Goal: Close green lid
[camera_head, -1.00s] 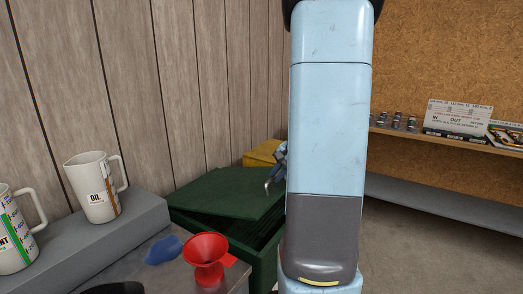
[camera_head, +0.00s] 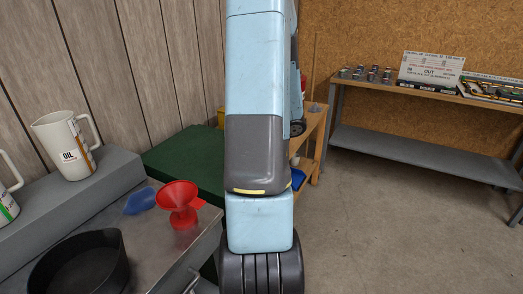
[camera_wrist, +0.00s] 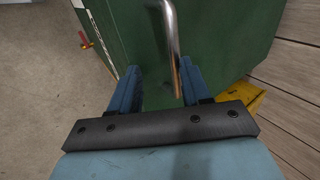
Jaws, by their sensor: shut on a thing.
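The green lid (camera_head: 182,160) shows left of my arm in the head view, lying about flat over its green bin. Most of the bin is hidden behind my arm and the grey table. In the wrist view, the lid (camera_wrist: 225,40) fills much of the picture beyond my fingers. A bent metal handle (camera_wrist: 170,30) reaches down from the top edge to between the blue fingers. My gripper (camera_wrist: 158,66) is shut on this handle. The grip's exact contact is hard to see. The gripper is hidden behind my arm in the head view.
The grey table (camera_head: 160,238) at left holds a red funnel (camera_head: 178,198), a blue cloth (camera_head: 140,202) and a black pan (camera_head: 80,265). A white oil jug (camera_head: 65,148) stands on a raised ledge. A wooden shelf (camera_head: 318,125) stands behind my arm. The floor at right is clear.

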